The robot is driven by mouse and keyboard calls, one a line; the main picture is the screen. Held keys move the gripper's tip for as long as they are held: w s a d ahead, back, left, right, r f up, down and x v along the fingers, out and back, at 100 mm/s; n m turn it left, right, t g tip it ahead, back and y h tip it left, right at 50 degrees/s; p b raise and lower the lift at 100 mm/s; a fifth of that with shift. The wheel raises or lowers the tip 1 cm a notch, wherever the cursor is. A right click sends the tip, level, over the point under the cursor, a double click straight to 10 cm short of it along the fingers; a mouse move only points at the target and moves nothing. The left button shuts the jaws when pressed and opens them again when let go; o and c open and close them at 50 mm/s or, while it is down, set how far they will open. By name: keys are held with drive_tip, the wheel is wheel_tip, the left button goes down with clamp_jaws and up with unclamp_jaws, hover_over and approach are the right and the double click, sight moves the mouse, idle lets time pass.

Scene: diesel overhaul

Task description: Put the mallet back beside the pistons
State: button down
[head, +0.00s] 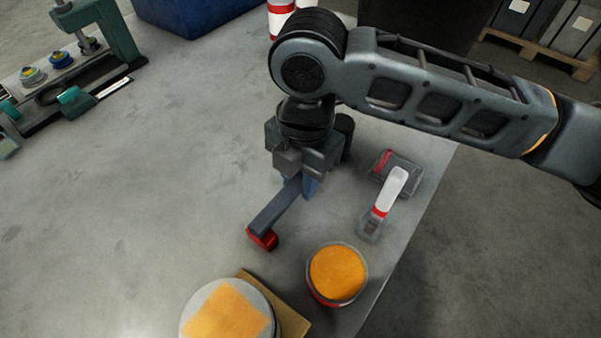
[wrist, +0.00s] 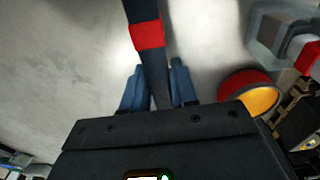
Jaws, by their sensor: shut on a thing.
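The mallet (head: 274,210) is a dark grey bar with a red part at its lower left end. My gripper (head: 301,184) points down and is shut on the mallet, its blue fingers on either side of the bar. In the wrist view the mallet (wrist: 149,65) runs up between the fingers (wrist: 157,87), with a red band across it. I cannot tell whether it touches the table. No piston is clearly recognisable. A round orange-topped piece with a red side (head: 338,272) and a larger grey round piece with an orange top (head: 228,312) stand near the front.
A white-handled tool with a red band (head: 388,193) and a dark grey block with red marking (head: 403,170) lie near the table's right edge. A green fixture (head: 118,38) stands far left, a blue bin (head: 185,14) at the back. The table's (head: 130,190) left middle is clear.

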drive_tip(key=shift+f, duration=0.2)
drive_tip(key=c, duration=0.8)
unclamp_jaws()
drive_tip(key=r, duration=0.7)
drive_tip(key=shift+w+d+r, duration=0.15)
drive_tip(key=shift+w+r, duration=0.05)
drive_tip(key=shift+r, duration=0.2)
